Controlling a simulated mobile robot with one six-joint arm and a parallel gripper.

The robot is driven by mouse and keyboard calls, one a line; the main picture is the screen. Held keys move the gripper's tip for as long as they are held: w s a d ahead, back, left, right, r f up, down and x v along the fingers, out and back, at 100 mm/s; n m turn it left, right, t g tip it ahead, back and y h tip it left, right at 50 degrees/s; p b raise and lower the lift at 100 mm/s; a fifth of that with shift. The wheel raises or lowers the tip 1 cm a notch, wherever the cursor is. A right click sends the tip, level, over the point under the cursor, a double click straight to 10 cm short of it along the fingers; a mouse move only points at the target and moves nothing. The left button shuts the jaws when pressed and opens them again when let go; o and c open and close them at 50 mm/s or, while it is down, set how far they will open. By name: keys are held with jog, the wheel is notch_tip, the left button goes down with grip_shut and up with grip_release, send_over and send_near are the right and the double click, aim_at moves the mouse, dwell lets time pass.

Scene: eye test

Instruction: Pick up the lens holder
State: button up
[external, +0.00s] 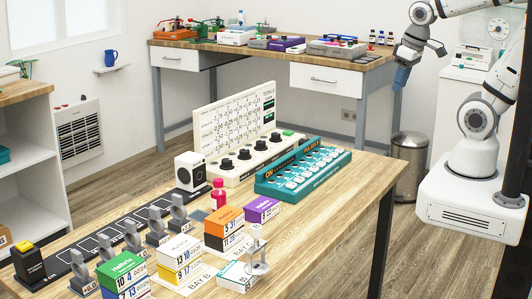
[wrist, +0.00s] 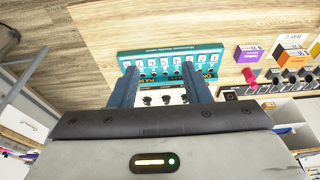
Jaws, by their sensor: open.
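Several upright grey holders (external: 131,236) stand in a row along a dark scale strip on the near table, at lower left in the external view. I cannot tell which of these is the lens holder. My gripper (external: 402,77) is in the air at upper right, far from both, beyond the teal panel. In the wrist view my gripper (wrist: 161,88) has its two blue fingers apart with nothing held between them.
A teal button panel (external: 303,171) and a white knob console (external: 245,160) stand at the table's back. The table's right side is bare.

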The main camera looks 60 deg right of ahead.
aim_at(259, 226)
jog(key=shift+o, duration=0.6)
jog(key=shift+a, duration=0.1)
jog(key=w+a+f+n+y+b, duration=0.1)
jog(key=w+a+f+n+b, duration=0.15)
jog(key=w+a, duration=0.4)
jog(key=w+a+f+n+b, duration=0.1)
jog(key=w+a+n+b, duration=0.15)
jog(key=a, duration=0.75)
jog(key=w+a+f+n+y+b, duration=0.1)
jog(key=w+a+f+n+b, duration=0.15)
jog(key=w+a, duration=0.5)
jog(key=s+a+f+n+y+b, duration=0.1)
jog(key=s+a+f+n+b, duration=0.2)
jog(key=a, duration=0.7)
jog(key=s+a+f+n+g, duration=0.1)
jog(key=s+a+f, duration=0.25)
jog(key=a, duration=0.65)
jog(key=s+a+f+n+y+b, duration=0.15)
jog(key=a+f, duration=0.25)
jog(key=a, duration=0.7)
jog(key=x, duration=0.7)
jog(key=shift+w+f, duration=0.1)
jog(key=shift+f, duration=0.3)
jog(key=shift+h, duration=0.25)
